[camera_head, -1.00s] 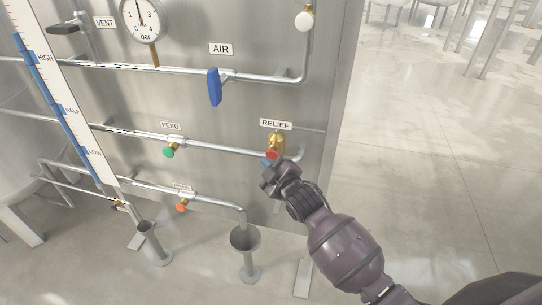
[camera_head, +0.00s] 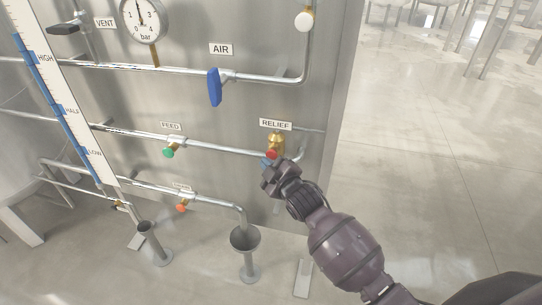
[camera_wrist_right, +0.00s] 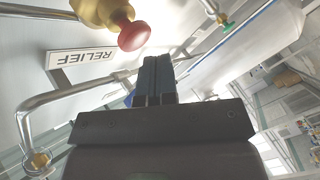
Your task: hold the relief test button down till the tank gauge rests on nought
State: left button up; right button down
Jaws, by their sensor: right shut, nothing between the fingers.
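The red relief button (camera_head: 271,154) sits on the front of a brass valve (camera_head: 277,141) under the RELIEF label (camera_head: 275,124). In the right wrist view the red button (camera_wrist_right: 134,36) shows just ahead of my fingertips. My right gripper (camera_head: 267,163) is shut and empty, with its blue-tipped fingers (camera_wrist_right: 153,75) close to the button. I cannot tell whether they touch it. The round gauge (camera_head: 142,14) marked in bar is at the top left, partly cut off by the picture's edge; its needle points up, near the top of the dial. My left gripper is not seen.
A blue AIR lever (camera_head: 214,87), a green FEED button (camera_head: 168,153) and an orange-red button (camera_head: 181,208) sit on nearby pipes. A level scale (camera_head: 70,105) runs down the left. A funnel (camera_head: 245,238) stands below.

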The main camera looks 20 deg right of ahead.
jog(key=shift+w+d, duration=0.2)
jog(key=shift+w, duration=0.1)
jog(key=shift+w+d, duration=0.3)
jog(key=shift+w, duration=0.1)
dwell(1.3)
dwell(1.4)
dwell(1.1)
dwell(0.4)
jog(key=shift+s+a+p, duration=0.55)
jog(key=shift+s+p, duration=0.05)
jog(key=shift+s, duration=0.2)
